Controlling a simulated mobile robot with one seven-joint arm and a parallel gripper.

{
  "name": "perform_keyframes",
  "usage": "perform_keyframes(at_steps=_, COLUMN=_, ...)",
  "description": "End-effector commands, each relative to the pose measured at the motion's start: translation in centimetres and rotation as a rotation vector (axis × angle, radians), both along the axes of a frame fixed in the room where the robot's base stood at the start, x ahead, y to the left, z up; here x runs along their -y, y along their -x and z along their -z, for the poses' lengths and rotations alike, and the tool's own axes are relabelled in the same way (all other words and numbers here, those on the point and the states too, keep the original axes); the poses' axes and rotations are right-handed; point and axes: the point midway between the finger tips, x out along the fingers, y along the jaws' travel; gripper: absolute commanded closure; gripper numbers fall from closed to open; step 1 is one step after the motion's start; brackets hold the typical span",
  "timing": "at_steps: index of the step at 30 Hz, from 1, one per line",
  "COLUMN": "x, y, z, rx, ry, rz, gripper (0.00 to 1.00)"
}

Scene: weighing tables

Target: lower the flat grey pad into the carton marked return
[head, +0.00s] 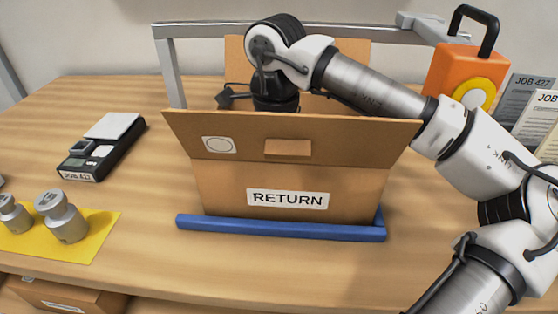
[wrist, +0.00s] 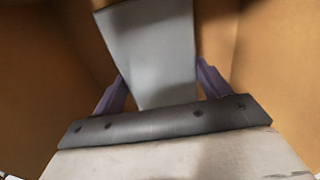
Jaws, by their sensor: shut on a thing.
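The carton marked RETURN (head: 330,177) stands open on the wooden table, its front flap tilted outward. My arm reaches over it from the right, and its end goes down behind the front wall, so my gripper is hidden in the head view. In the wrist view my gripper (wrist: 163,100) is shut on the flat grey pad (wrist: 150,50), which extends away between the two purplish fingers. Brown carton walls (wrist: 270,60) surround the pad and gripper there. I cannot tell whether the pad touches the carton's bottom.
A blue raised edging (head: 280,228) runs along the carton's front and right side. A grey metal frame (head: 170,70) stands behind. A small scale (head: 100,145) and metal weights (head: 62,216) on a yellow mat (head: 100,235) are at left. An orange block with handle (head: 462,70) stands at right.

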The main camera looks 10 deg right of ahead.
Motion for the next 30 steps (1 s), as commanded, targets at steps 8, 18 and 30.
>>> perform_keyframes(at_steps=8, x=0.00, y=0.00, z=-0.03, rx=0.000, ry=0.000, rz=0.000, gripper=0.45)
perform_keyframes(at_steps=18, x=0.00, y=0.00, z=0.24, rx=0.000, ry=0.000, rz=0.000, gripper=0.45)
perform_keyframes(at_steps=30, x=0.00, y=0.00, z=0.52, rx=0.000, ry=0.000, rz=0.000, gripper=0.04)
